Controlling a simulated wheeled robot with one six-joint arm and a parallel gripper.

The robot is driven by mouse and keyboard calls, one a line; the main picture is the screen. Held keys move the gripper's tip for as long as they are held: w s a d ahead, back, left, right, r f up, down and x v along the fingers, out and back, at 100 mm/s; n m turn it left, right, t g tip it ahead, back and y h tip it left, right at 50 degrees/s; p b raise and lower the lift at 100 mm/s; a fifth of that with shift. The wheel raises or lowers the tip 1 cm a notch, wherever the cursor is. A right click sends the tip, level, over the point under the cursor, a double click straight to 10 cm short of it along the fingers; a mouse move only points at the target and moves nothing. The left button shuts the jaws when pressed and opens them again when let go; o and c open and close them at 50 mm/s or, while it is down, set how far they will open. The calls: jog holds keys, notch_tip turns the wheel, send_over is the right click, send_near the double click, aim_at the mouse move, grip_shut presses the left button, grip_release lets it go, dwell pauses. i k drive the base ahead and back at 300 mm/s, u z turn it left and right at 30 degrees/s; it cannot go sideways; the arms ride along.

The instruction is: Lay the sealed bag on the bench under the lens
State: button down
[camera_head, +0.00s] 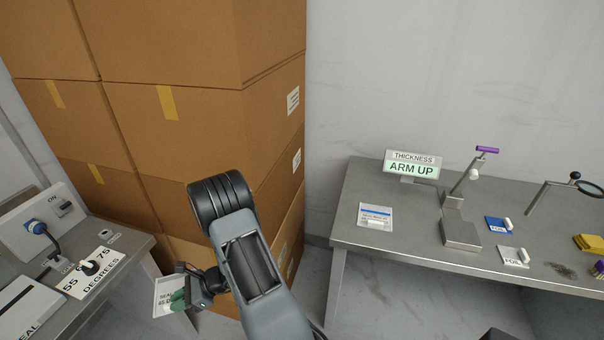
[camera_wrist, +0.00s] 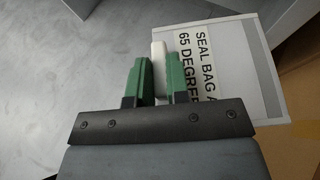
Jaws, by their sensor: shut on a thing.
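The bag is a flat pale piece (camera_wrist: 256,68) with a white border and a label reading "SEAL BAG A… 65 DEGREE…" in the wrist view. My gripper (camera_wrist: 157,75) is shut on a white grip tab at its left edge, between green fingers. In the head view my gripper (camera_head: 181,298) holds the bag (camera_head: 162,290) at lower left, beside the left bench. The lens (camera_head: 588,188) is a dark-rimmed round glass on a bent stand at the right edge, over the right bench (camera_head: 400,247). My gripper is far from it. Whether the bag is sealed cannot be told.
A left bench (camera_head: 128,243) carries a DEGREES dial (camera_head: 91,267) and sealing equipment. Stacked cartons (camera_head: 200,130) fill the back left. The right bench holds an ARM UP sign (camera_head: 411,169), a thickness gauge (camera_head: 461,232), small blue and white samples, and a yellow block (camera_head: 588,243).

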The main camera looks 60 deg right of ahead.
aim_at(544, 243)
jog(key=k, duration=1.55)
jog(key=z, duration=2.5)
